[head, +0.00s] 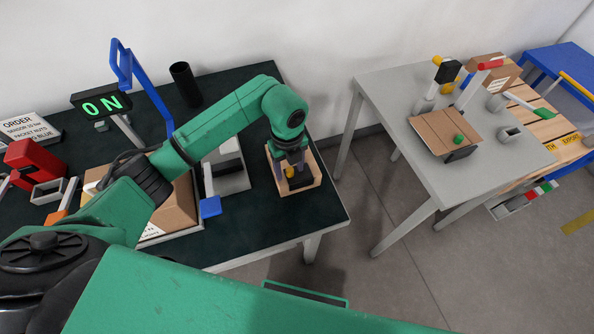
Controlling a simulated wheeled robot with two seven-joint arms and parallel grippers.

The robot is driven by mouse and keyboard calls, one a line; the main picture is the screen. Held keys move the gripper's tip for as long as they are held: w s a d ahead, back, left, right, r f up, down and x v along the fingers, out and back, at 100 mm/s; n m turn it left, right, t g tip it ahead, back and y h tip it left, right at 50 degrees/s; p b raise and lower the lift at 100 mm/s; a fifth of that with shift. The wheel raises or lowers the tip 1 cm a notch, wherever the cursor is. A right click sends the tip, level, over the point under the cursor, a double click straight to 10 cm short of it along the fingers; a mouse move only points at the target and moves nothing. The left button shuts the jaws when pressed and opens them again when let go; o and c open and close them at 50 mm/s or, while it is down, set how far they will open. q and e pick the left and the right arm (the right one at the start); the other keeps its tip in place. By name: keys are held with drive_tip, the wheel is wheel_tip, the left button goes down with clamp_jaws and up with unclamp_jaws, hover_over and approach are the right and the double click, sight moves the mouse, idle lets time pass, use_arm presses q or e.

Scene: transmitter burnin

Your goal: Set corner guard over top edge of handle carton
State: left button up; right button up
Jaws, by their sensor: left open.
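A brown carton (180,207) sits on the dark table at the left, partly hidden behind my left arm. Another brown carton (492,70) stands at the back of the grey table. I cannot tell from this view which one is the handle carton. My left gripper (291,172) is open and points down over a small wooden tray (308,187). A small yellow and black object (291,174) shows in the tray by the fingers; I cannot tell whether they touch it. I cannot make out a corner guard for certain. My right gripper is not in view.
The dark table (255,232) also carries an ON sign (101,103), a black cylinder (186,84), a blue upright frame (142,80) and a red device (33,164). A gap of open floor (375,180) separates it from the grey table (385,95).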

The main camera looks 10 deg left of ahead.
use_arm(q)
drive_tip(key=shift+w, duration=0.1)
clamp_jaws()
